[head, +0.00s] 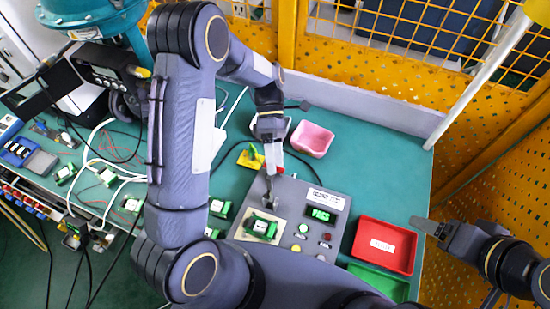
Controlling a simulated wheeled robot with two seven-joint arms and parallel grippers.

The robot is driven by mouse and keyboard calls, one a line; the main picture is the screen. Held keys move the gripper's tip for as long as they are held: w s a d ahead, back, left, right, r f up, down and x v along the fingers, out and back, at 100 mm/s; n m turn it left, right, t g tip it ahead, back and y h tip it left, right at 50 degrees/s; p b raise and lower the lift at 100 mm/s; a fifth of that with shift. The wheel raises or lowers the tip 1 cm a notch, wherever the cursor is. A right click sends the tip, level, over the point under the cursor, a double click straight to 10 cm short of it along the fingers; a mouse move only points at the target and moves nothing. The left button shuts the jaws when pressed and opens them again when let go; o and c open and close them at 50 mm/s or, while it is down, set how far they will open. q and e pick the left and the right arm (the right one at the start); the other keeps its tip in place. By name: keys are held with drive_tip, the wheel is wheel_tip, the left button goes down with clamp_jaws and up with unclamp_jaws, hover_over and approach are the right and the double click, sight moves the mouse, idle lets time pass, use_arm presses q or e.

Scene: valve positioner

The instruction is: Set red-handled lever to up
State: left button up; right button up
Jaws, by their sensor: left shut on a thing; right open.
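The grey control box (288,190) stands on the green table at the middle of the head view. The red-handled lever (281,170) shows only as a small red bit at the box's far left part; the gripper hides most of it, so its position cannot be told. My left gripper (272,172) points down at the lever and is shut on it. My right gripper (428,226) is at the right, beside the red tray, apart from the box, open and empty.
The box carries a lit green display (320,214), several buttons and a green part on a pale plate (243,232). A pink bin (312,138) stands behind it. A red tray (361,257) and a green tray (392,287) lie right. Green boards and cables lie left.

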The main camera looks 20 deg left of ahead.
use_arm(q)
drive_tip(key=shift+o, duration=0.2)
drive_tip(key=shift+w+a+f, duration=0.1)
drive_tip(key=shift+w+f, duration=0.05)
drive_tip(key=shift+f, duration=0.3)
drive_tip(key=shift+r, duration=0.1)
drive_tip(key=shift+c, duration=0.3)
drive_tip(key=shift+r, duration=0.1)
drive_tip(key=shift+c, duration=0.8)
drive_tip(key=shift+w+a, duration=0.15)
drive_tip(key=shift+w, duration=0.4)
drive_tip(key=shift+w+a, duration=0.15)
drive_tip(key=shift+w, duration=0.4)
drive_tip(key=shift+c, duration=0.6)
drive_tip(key=w+a, duration=0.2)
drive_tip(key=w, duration=0.4)
drive_tip(key=shift+w+a+r, duration=0.15)
drive_tip(key=shift+a+r, duration=0.1)
drive_tip(key=shift+r, duration=0.05)
